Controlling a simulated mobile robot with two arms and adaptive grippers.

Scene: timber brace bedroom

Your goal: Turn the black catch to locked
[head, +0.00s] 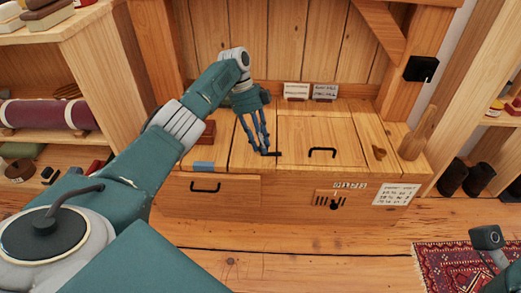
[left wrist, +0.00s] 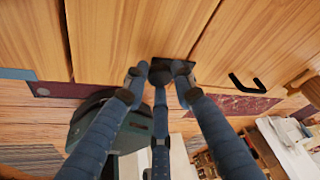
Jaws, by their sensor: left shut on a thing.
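The black catch (head: 275,154) is a small dark piece on top of the wooden chest, at the seam beside the lid. My left gripper (head: 264,150) reaches down over it from above. In the left wrist view the catch shows as a dark plate with a rounded knob (left wrist: 160,76), and the left fingertips (left wrist: 159,88) are closed around the knob. The fingers hide part of the catch, so I cannot tell its turned position. At the lower right of the head view a grey tip (head: 488,238) seems to be part of my right gripper.
The chest lid (head: 318,129) has a black handle (head: 322,151). A drawer front (head: 215,205) and a slatted panel with a black knob (head: 334,204) are on the chest's front. A wooden peg (head: 416,134) stands at the right end. A red rug (head: 455,268) lies on the floor.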

